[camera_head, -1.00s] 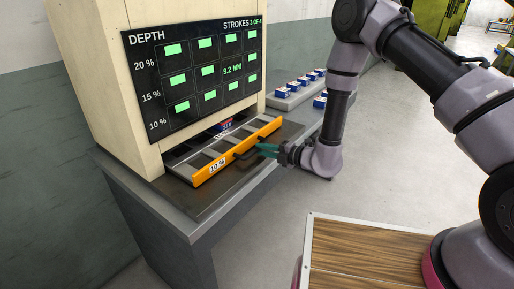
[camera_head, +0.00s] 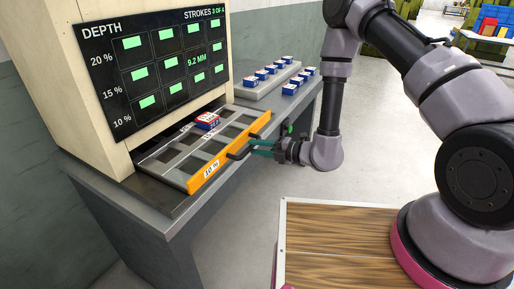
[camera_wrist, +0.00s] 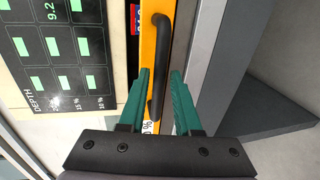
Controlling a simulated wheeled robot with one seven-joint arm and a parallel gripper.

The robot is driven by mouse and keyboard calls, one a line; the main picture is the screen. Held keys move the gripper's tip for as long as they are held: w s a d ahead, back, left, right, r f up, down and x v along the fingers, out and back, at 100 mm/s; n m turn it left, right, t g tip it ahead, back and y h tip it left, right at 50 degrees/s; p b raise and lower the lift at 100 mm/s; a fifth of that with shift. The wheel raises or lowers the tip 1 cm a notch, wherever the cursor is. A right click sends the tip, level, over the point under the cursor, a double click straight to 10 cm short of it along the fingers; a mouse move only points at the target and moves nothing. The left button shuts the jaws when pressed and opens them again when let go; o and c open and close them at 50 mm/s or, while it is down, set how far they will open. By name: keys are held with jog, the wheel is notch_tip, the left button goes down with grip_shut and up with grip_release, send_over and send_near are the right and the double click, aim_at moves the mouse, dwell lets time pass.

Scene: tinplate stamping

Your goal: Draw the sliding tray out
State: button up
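The sliding tray (camera_head: 178,172) sticks well out of the cream cabinet under the display. It has a grey gridded bed and an orange front (camera_head: 234,150) with a 10 % label. A black bar handle (camera_head: 239,153) is on the front; it also shows in the wrist view (camera_wrist: 161,50). A red, white and blue box (camera_head: 208,120) rests on the tray's back part.
The cream cabinet's display (camera_head: 160,70) reads DEPTH and 9.2 MM. The grey bench (camera_head: 160,212) carries the cabinet. Several small boxes (camera_head: 290,88) stand on a raised plate at the back. A wood-topped surface (camera_head: 340,245) is at the front. Bare floor lies between.

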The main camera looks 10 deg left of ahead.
jog(key=v, duration=1)
jog(key=shift+s+d, duration=0.2)
jog(key=shift+d, duration=0.15)
